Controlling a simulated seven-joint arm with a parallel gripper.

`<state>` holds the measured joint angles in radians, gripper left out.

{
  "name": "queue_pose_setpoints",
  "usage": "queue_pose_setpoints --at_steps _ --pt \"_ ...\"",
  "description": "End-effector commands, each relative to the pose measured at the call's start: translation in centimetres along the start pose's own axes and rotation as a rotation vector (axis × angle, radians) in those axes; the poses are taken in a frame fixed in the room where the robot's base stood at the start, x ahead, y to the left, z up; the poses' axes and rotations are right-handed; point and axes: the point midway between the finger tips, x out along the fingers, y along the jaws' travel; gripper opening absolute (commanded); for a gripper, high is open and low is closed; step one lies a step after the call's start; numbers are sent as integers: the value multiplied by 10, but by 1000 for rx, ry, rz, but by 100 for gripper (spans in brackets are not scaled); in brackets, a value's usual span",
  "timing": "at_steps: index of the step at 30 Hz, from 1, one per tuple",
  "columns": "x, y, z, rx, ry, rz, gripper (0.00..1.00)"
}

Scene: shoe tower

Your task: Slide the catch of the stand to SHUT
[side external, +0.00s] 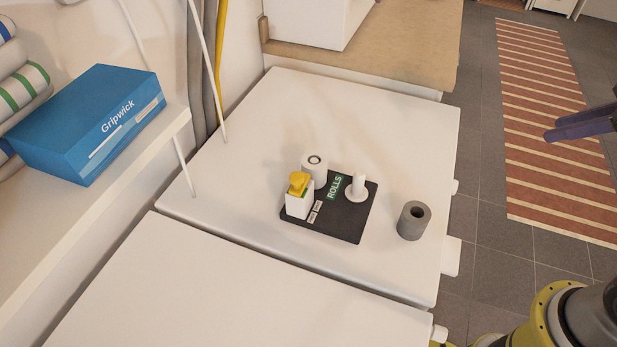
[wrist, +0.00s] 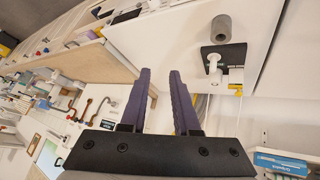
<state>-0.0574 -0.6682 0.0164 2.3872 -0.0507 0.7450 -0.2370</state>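The stand is a black base (side external: 343,222) on the white worktop, with a green ROLLS label and an upright white peg (side external: 357,186). At its left end is a white block with a yellow top piece (side external: 298,184), which looks like the catch. Two small labels beside it are too small to read. A white roll (side external: 314,168) stands behind the block. My gripper (side external: 580,125) is at the right edge, in the air away from the stand. In the wrist view my gripper (wrist: 161,72) is open and empty; the stand (wrist: 224,57) is to its right.
A grey roll (side external: 413,220) stands on the worktop right of the stand. A blue Gripwick box (side external: 95,122) lies on the shelf at left, near hanging cords and pipes. The worktop (side external: 245,140) around the stand is mostly clear. A striped rug (side external: 555,130) lies on the floor.

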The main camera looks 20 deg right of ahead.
Motion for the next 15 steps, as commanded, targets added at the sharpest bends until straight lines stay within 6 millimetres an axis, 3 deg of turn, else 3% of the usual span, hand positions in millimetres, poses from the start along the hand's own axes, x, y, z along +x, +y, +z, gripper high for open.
queue_pose_setpoints --at_steps 1,4,8,12,15 --pt "6 -5 -20 -87 19 -18 19" --pt "18 -21 -58 -254 64 -52 1" --pt "36 -58 -102 -471 117 -112 0" --pt "56 -116 -135 -679 165 -188 0" --pt "68 -162 -145 -803 185 -243 0"
